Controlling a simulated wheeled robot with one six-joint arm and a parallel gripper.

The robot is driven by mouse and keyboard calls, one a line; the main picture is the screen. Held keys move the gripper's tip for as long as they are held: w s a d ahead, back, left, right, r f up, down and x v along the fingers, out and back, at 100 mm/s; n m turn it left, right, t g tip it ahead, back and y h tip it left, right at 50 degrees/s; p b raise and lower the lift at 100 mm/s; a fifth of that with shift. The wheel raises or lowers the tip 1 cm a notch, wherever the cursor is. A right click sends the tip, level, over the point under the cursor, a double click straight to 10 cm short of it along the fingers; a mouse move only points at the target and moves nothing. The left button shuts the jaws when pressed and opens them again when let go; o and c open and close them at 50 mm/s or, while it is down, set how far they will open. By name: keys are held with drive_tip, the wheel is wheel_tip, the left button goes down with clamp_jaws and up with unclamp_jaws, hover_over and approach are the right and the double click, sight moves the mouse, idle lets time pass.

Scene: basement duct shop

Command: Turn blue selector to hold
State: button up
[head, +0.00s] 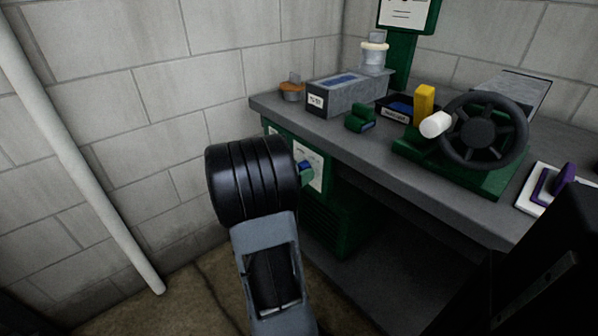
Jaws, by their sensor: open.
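The blue selector (306,168) is a small knob on a pale dial plate (315,178). The plate is on the front of a green cabinet under the left end of the bench. The dial's markings are too small to read, so I cannot tell which position the knob points to. My arm, with a large black rounded joint and a grey link, stands in front of the cabinet and hides the plate's left part. My gripper does not show; I cannot see where its fingers are relative to the selector.
The grey bench (367,151) carries an orange pot (292,89), a grey labelled box (345,97), a yellow block (424,104), a black handwheel (459,153) and a purple handle (563,182). A white pipe (75,150) runs along the block wall. Bare floor shows at lower left.

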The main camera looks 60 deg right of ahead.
drive_tip(key=shift+c, duration=0.2)
drive_tip(key=c, duration=0.9)
drive_tip(key=shift+f+m+b, duration=0.15)
drive_tip(key=shift+m+b, duration=4)
drive_tip(key=shift+m, duration=2.65)
